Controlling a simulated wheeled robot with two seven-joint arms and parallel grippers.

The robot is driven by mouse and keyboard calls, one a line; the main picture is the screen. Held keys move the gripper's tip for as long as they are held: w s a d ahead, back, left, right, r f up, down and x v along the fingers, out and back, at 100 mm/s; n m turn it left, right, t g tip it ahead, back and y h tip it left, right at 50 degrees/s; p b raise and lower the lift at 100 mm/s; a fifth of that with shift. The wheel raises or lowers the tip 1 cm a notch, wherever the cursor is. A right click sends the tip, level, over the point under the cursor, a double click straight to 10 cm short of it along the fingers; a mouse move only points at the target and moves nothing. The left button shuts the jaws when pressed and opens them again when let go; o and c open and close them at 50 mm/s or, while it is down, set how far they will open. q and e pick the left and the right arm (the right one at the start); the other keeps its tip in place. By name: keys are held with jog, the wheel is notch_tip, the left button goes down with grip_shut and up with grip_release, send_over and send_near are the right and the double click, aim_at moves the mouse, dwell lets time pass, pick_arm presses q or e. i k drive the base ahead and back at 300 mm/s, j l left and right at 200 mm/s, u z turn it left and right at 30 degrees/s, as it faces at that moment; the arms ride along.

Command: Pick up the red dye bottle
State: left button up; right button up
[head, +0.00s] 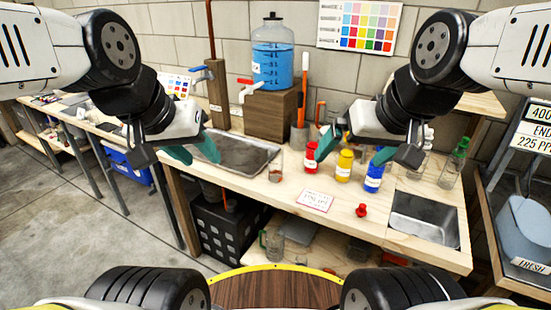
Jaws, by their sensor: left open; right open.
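The red dye bottle (311,160) stands upright on the wooden bench, at the left end of a row with a yellow bottle (344,168) and a blue bottle (374,180). It has a white label. My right gripper (353,150) is open and empty, with teal fingers. In the picture its left finger comes beside the red bottle's upper right side, and its right finger overlaps the blue bottle's top; I cannot tell whether they touch. My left gripper (194,152) is open and empty at the left, in front of the metal sink, well away from the red bottle.
A sink tray (240,158) fills the bench's left part. A small glass (276,170), a printed card (315,201) and a small red object (361,211) lie nearer the bottles. A metal basin (425,218) and glassware (453,165) are at right.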

aim_at(311, 167)
jog(key=l+u, duration=0.7)
jog(key=l, duration=0.25)
jog(key=k+l+u, duration=0.1)
jog(key=l+u, duration=0.25)
jog(key=k+l+u, duration=0.2)
jog(key=l+u, duration=0.15)
jog(key=l, duration=0.15)
